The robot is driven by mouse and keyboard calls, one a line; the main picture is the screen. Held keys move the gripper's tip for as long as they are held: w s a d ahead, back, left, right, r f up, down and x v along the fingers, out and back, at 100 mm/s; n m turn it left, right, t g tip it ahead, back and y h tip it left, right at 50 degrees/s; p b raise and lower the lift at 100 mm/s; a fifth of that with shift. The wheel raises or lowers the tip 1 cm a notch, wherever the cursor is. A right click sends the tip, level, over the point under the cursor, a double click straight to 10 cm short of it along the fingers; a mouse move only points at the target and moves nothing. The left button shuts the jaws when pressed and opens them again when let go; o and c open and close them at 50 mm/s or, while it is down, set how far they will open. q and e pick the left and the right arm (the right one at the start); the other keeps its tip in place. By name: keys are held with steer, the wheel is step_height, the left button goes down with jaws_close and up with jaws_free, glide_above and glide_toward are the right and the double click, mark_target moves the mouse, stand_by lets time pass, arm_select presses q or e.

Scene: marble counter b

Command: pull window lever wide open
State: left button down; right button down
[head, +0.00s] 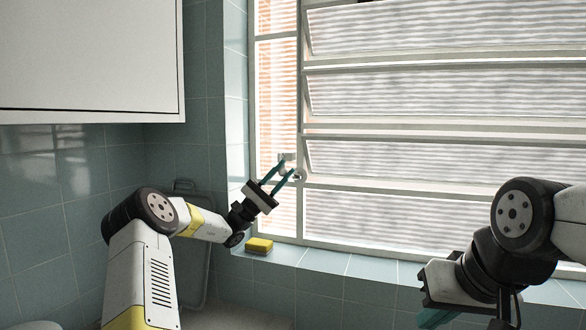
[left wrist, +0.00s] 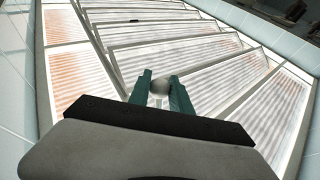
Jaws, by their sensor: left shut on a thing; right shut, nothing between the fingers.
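The window (head: 390,160) has several slatted panes, tilted out of their frame. Its lever (head: 299,175) is a small whitish part with a rounded knob at the left side of the panes, low in the window. My left gripper (head: 287,172) is at the lever, its teal fingers closed on the knob. In the left wrist view the round grey knob (left wrist: 160,86) sits between the two fingertips (left wrist: 160,80). My right gripper (head: 432,318) is low at the right, away from the window, shut and empty; its fingertips are partly cut off by the frame's bottom.
A yellow sponge (head: 259,246) lies on the tiled sill (head: 320,262) below my left gripper. A white cabinet (head: 90,60) hangs at the upper left. A grey board-like object (head: 190,285) leans against the wall behind my left arm. The sill right of the sponge is clear.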

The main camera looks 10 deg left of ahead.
arm_select(q)
steer(key=shift+f, duration=0.15)
stand_by(0.3)
steer(key=c, duration=1.5)
jaws_free()
steer(key=shift+o, duration=0.2)
steer(key=shift+a, duration=0.1)
steer(key=v, duration=0.7)
steer(key=shift+a+f, duration=0.2)
steer(key=shift+f, duration=0.05)
steer(key=shift+s, duration=0.1)
